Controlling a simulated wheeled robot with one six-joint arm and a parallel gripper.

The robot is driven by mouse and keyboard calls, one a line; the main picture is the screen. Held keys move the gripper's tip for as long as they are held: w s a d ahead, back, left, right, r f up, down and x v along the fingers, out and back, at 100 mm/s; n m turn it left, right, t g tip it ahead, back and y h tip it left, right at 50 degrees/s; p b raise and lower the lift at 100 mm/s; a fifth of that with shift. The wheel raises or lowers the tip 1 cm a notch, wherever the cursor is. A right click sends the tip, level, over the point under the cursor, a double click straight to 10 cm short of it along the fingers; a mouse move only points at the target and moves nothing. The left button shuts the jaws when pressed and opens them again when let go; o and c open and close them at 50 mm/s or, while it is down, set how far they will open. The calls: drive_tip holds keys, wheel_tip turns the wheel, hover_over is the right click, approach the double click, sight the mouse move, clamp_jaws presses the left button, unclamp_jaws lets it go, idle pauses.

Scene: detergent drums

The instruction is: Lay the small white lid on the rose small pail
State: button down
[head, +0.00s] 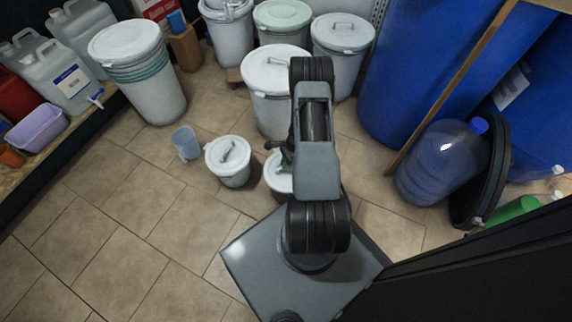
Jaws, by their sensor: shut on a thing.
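A small white lid (275,180) shows just left of my arm, low over the floor, with its right part hidden behind the arm. My gripper (281,150) is at the far end of the arm, mostly hidden by the arm links, directly above this lid and shut on it. The grip itself is hidden. I cannot make out a rose pail; whatever is under the lid is covered by it and by my arm. A small whitish pail (232,178) with a white lid and grey handle stands just to the left.
Large lidded white drums stand behind, the nearest drum (267,105) just beyond my gripper. A bluish cup (186,143) is left of the small pail. Blue barrels (405,70), a wooden pole (450,88) and a water bottle (440,165) are right. Tiled floor at left is clear.

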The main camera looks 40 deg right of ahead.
drive_tip(key=c, duration=0.6)
unclamp_jaws()
drive_tip(key=shift+r+p, duration=2.7)
drive_tip(key=shift+r, duration=0.8)
drive_tip(key=shift+w, duration=0.1)
